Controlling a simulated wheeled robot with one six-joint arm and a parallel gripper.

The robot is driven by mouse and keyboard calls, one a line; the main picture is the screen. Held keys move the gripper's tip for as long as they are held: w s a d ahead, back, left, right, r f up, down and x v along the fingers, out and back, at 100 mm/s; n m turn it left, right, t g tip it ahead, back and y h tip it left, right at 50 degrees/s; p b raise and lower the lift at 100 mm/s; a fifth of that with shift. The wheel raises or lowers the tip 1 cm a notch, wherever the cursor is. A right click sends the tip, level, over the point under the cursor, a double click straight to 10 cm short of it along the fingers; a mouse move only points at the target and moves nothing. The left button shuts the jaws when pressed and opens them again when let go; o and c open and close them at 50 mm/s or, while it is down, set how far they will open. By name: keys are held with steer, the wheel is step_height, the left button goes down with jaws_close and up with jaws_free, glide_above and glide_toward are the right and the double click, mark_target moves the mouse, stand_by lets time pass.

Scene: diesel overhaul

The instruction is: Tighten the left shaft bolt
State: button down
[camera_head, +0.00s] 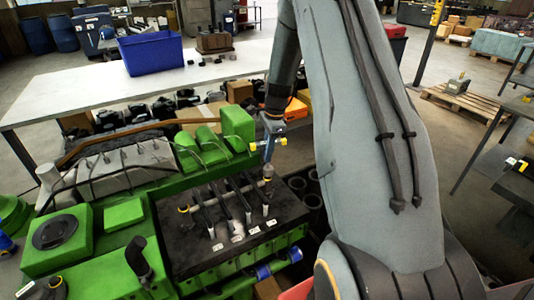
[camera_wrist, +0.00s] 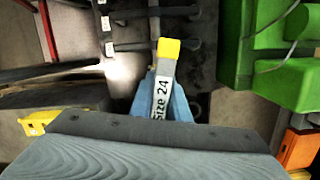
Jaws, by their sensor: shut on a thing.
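My gripper (camera_head: 271,124) is shut on a tool (camera_wrist: 163,88) with a yellow end and a white label reading "Size 24". In the head view the tool (camera_head: 280,142) is above the right end of the rocker shaft (camera_head: 215,199) on the green engine. A ring-like fitting (camera_head: 183,209) is at the shaft's left end. In the wrist view the tool's working end and any bolt under it are hidden.
Several dark rocker arms (camera_head: 228,205) cross the shaft. Green covers (camera_head: 238,125) stand behind it, close to my gripper. A long white table (camera_head: 75,95) with a blue bin (camera_head: 151,53) is behind the engine. A side table (camera_head: 516,182) with a yellow-ended tool is at right.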

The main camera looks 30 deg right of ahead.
steer(key=n+g, duration=0.1)
steer(key=n, duration=0.5)
steer(key=shift+s+b, duration=0.1)
steer(key=shift+b, duration=0.2)
steer(key=n, duration=0.6)
steer(key=shift+s+g+h, duration=0.1)
steer(key=shift+g+h, duration=0.2)
steer(key=shift+g, duration=0.1)
steer(key=n, duration=0.4)
steer(key=shift+s+h, duration=0.1)
steer(key=shift+h, duration=0.2)
steer(key=n, duration=0.4)
steer(key=shift+h, duration=0.3)
